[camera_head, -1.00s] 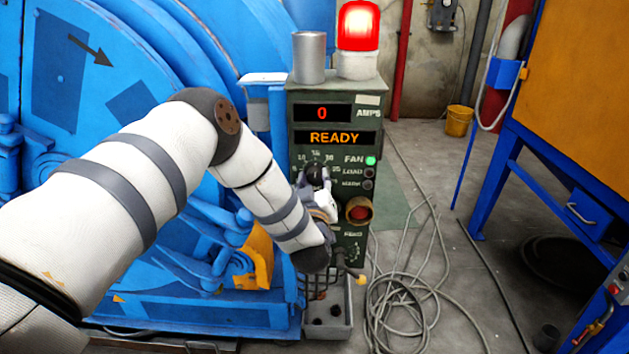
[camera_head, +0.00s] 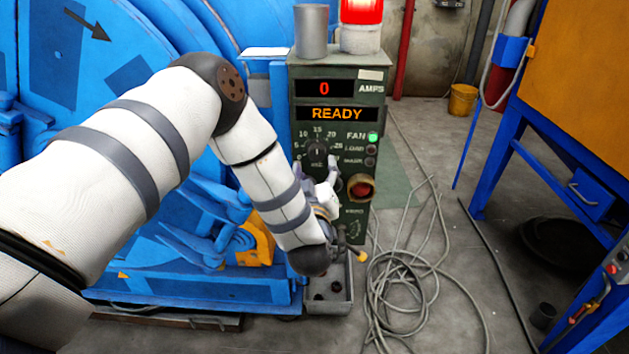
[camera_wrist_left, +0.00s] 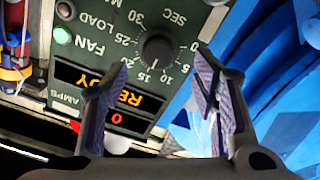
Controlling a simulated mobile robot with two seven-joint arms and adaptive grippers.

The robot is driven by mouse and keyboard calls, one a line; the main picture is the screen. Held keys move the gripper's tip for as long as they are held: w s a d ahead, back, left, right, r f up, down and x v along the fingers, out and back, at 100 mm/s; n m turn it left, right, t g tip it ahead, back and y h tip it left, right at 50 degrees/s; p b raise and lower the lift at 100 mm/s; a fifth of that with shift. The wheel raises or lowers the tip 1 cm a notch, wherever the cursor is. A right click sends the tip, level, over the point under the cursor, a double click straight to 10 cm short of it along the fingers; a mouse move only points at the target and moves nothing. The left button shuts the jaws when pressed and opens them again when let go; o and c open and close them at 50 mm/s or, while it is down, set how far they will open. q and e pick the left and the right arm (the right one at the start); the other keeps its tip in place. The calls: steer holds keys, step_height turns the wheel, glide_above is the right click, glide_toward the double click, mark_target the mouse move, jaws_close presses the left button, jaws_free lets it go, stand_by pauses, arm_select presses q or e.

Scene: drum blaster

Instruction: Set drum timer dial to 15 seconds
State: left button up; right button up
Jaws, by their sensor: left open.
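The timer dial (camera_head: 317,152) is a round dark knob on the green control panel (camera_head: 345,78), with a printed scale in seconds around it. The dial (camera_wrist_left: 157,48) also shows upside down in the left wrist view; its white mark points at about 15. My left gripper (camera_head: 315,173) is open, just below and in front of the dial, with its fingers apart and nothing between them. In the left wrist view the two fingers (camera_wrist_left: 161,78) stand to either side, and the dial lies beyond their tips, apparently clear of them. My right gripper is not in view.
The panel reads READY and 0 amps. The FAN light (camera_head: 373,137) is green, and a red button (camera_head: 361,188) sits right of the gripper. A red lamp (camera_head: 361,12) tops the panel. The blue drum machine (camera_head: 140,45) stands left; loose cables (camera_head: 410,290) lie right.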

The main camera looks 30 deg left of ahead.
arm_select(q)
steer(key=v, duration=0.6)
steer(key=shift+s+d, duration=0.2)
steer(key=shift+s, duration=0.1)
steer(key=s+d+f+m+g+h+p, duration=0.1)
steer(key=s+d+f+m+g+h, duration=0.3)
steer(key=s+f, duration=0.55)
steer(key=s+d+f+m+g+h, duration=0.45)
steer(key=s+f, duration=0.35)
steer(key=f, duration=0.2)
steer(key=s+f+m+g+h, duration=0.1)
steer(key=s+g, duration=0.8)
steer(key=s, duration=1.6)
steer(key=shift+a+f+m+p, duration=0.35)
steer(key=shift+f+m, duration=0.15)
steer(key=shift+m, duration=0.35)
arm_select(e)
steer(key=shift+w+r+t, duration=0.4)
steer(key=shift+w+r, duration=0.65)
